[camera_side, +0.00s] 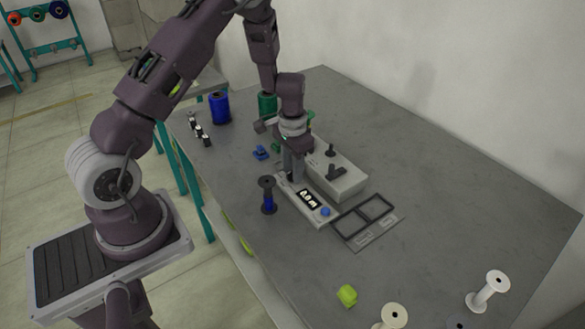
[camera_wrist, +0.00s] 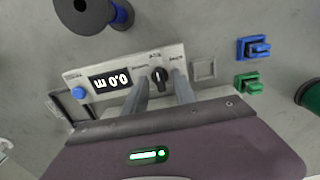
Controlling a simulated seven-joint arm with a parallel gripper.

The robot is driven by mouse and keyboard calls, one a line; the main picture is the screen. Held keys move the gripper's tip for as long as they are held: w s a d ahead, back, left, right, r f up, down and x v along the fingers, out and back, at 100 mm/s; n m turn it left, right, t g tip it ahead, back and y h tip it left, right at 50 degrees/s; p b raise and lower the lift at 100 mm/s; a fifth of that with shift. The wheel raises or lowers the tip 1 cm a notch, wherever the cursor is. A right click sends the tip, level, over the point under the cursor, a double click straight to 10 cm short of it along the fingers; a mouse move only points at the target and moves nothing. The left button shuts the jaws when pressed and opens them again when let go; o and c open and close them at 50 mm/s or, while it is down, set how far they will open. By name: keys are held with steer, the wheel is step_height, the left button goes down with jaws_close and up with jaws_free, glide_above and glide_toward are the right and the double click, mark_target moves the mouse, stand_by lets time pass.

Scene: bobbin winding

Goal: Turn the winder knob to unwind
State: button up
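The winder's control panel (camera_wrist: 113,67) shows in the wrist view with a display (camera_wrist: 110,81) reading 0.0 m, upside down, and a blue button (camera_wrist: 79,93). The black winder knob (camera_wrist: 160,76) sits at its right part, with small unreadable labels around it. My gripper (camera_wrist: 161,82) is open; its two grey fingers stand apart on either side of the knob, with gaps visible. In the side view my gripper (camera_side: 292,178) points down over the panel (camera_side: 317,212) and hides the knob. I cannot tell its exact height above the panel.
The grey winder box (camera_side: 345,184) stands beside the panel. A dark bobbin with blue thread (camera_side: 268,196) stands close on the other side. An empty black frame (camera_side: 365,217), a green block (camera_side: 347,295) and white spools (camera_side: 490,288) are nearby. The table's right side is clear.

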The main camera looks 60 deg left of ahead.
jaws_close()
steer(key=shift+n, duration=0.4)
steer(key=n, duration=0.3)
steer(key=shift+n, duration=2.5)
jaws_free()
